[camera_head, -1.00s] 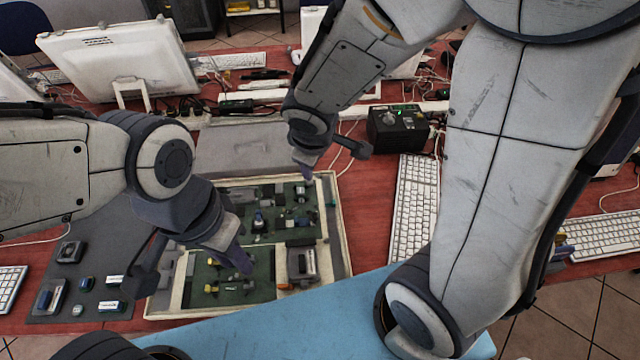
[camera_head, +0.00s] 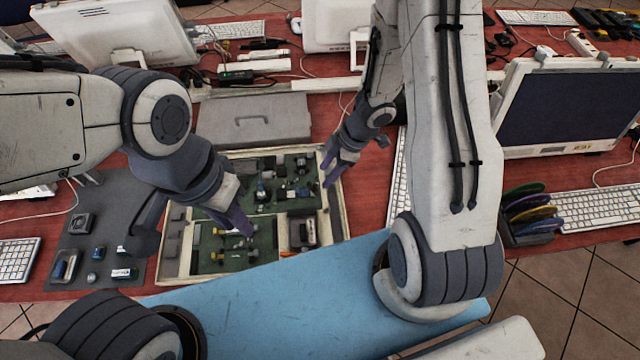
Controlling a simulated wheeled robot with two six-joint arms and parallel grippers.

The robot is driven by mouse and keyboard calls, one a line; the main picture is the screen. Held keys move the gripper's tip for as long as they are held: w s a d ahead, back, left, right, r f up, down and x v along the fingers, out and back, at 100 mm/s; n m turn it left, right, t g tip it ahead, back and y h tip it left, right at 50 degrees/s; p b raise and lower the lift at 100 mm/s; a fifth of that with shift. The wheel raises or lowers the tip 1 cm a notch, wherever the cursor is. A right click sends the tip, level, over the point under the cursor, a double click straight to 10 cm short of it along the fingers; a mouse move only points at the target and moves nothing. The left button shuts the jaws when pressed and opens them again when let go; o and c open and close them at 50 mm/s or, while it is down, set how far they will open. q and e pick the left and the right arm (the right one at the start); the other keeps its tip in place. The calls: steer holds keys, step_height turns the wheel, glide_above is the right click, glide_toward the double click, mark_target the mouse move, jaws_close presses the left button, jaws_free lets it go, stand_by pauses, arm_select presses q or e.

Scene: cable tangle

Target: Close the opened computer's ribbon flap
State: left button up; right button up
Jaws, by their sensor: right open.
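The opened computer is a shallow cream case (camera_head: 335,214) with green boards inside, lying on the red table in the head view. A dark grey unit (camera_head: 302,231) sits in its lower right compartment. I cannot make out the ribbon flap for certain. My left gripper (camera_head: 243,226) reaches in from the left, its purple fingertips over the middle of the case. Its jaw gap does not show, and it hides part of the boards. My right gripper (camera_head: 330,172) is open at the case's upper right edge, pointing down. I see nothing between its fingers.
A grey panel with a handle (camera_head: 252,121) lies behind the case. A dark mat (camera_head: 105,215) with small parts is to its left. A white keyboard (camera_head: 397,190) stands close on the right. A monitor (camera_head: 570,105) and a disc rack (camera_head: 530,215) are further right.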

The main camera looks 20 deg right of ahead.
mark_target(316, 187)
steer(key=b+x, duration=0.2)
steer(key=x, duration=0.3)
steer(key=shift+w+f, duration=0.1)
steer(key=shift+f, duration=0.05)
jaws_close()
